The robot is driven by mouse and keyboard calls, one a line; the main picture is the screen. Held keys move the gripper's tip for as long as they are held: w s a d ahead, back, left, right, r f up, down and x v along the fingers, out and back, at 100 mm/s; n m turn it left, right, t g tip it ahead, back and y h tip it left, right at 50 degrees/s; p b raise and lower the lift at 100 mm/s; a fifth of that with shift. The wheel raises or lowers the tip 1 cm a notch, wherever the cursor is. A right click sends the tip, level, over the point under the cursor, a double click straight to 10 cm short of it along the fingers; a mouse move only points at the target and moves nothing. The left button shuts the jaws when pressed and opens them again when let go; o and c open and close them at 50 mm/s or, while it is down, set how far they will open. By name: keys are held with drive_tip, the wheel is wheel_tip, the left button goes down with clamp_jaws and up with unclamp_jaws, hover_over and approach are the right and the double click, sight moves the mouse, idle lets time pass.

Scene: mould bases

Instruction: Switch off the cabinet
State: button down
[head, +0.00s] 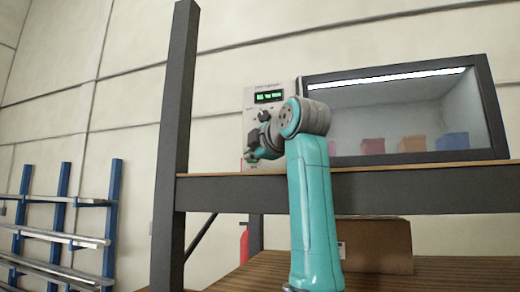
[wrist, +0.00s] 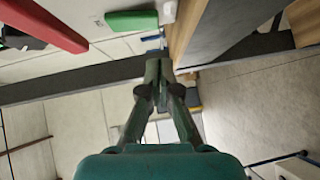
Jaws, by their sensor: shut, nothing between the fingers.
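The cabinet (head: 304,80) stands on a shelf in the head view. Its light strip (head: 400,78) glows, and several coloured blocks sit behind its window. A pale control panel (head: 257,92) forms its left end, with a lit green display (head: 269,97) and a dark knob (head: 264,115). My arm covers the panel's lower right. My gripper (head: 252,155) is in front of the panel's lower part; I cannot tell whether it touches. In the wrist view my gripper (wrist: 155,75) has its fingertips together, with nothing between them. A green rectangular piece (wrist: 131,20) lies beyond the fingertips.
A dark post (head: 175,140) rises left of the panel. The shelf's front beam (head: 430,185) runs below the cabinet. A cardboard box (head: 375,245) sits on the lower wooden surface. A blue rack (head: 62,220) stands far left. A red bar (wrist: 45,24) crosses the wrist view's upper left.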

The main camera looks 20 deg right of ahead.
sight(250, 163)
drive_tip(key=shift+w+d+f, duration=0.2)
drive_tip(key=shift+w+d, duration=0.35)
drive_tip(key=shift+w, duration=0.4)
drive_tip(key=shift+w+d+f, duration=0.15)
drive_tip(key=shift+w+d, duration=0.4)
drive_tip(key=shift+w, duration=0.35)
drive_tip(key=shift+w+d+f+n+t, duration=0.15)
drive_tip(key=shift+w+d+n+t, duration=0.05)
drive_tip(key=shift+w+n+t, duration=0.1)
drive_tip(key=shift+s+a, duration=0.1)
